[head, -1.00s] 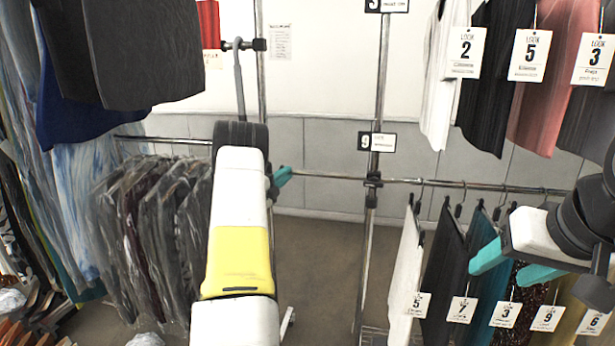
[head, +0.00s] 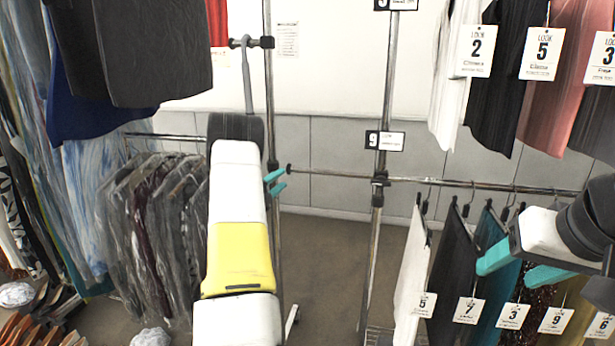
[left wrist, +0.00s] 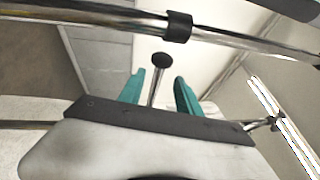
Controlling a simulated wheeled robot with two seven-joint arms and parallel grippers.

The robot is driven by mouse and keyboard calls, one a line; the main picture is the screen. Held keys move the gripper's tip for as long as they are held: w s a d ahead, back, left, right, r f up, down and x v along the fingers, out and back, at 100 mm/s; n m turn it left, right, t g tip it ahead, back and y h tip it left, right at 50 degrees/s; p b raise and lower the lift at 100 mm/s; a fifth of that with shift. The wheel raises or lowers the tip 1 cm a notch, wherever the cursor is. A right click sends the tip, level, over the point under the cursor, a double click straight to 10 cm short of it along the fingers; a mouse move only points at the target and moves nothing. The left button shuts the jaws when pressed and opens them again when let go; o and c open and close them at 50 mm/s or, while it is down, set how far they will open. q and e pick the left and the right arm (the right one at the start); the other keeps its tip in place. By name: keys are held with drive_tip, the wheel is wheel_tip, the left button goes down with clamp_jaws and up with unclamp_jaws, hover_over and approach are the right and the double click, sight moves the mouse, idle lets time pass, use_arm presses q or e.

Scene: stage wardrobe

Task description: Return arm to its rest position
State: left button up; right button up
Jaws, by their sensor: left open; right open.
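My left arm comes up the middle of the head view, white with a yellow band. Its left gripper (head: 275,182) shows teal fingers, open and apart, beside the metal upright and just left of the capped end of a horizontal rail (head: 335,175). In the left wrist view the open left gripper (left wrist: 162,92) has the rail's round cap (left wrist: 161,60) beyond and between its fingertips, with nothing seen held. My right gripper (head: 520,268) is open at the right, in front of the lower hanging garments, and looks empty.
Lower-right garments with numbered tags (head: 467,310) hang close to my right gripper. Upper garments (head: 495,75) hang above. Bagged dark garments (head: 160,225) hang left of my left arm, and shoes (head: 40,325) lie lower left. Floor between the uprights (head: 330,250) is clear.

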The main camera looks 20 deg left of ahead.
use_arm(q)
drive_tip(key=shift+v, duration=1)
wheel_tip(320, 180, up, 11)
drive_tip(key=w+d+n+g+y, duration=0.1)
drive_tip(key=d+n+y, duration=0.1)
drive_tip(key=n+y, duration=0.5)
drive_tip(key=s+d+r+n+g, duration=0.3)
drive_tip(key=s+d+r+n, duration=0.2)
drive_tip(key=s+n, duration=0.15)
drive_tip(key=s+d+f+n+g+h, duration=0.1)
drive_tip(key=s+d+n+g, duration=0.1)
drive_tip(key=s+d, duration=0.5)
drive_tip(key=s+d+f+n+g+h, duration=0.1)
drive_tip(key=s+d, duration=0.6)
drive_tip(key=s, duration=0.8)
drive_tip(key=s+d+f+n+g+h, duration=0.1)
drive_tip(key=s+d+f+n+g, duration=0.2)
drive_tip(key=s+d+n+g, duration=0.2)
drive_tip(key=s+d+g, duration=0.1)
drive_tip(key=s+d, duration=0.2)
drive_tip(key=s, duration=0.2)
drive_tip(key=shift+s+h, duration=0.3)
drive_tip(key=shift+s, duration=0.1)
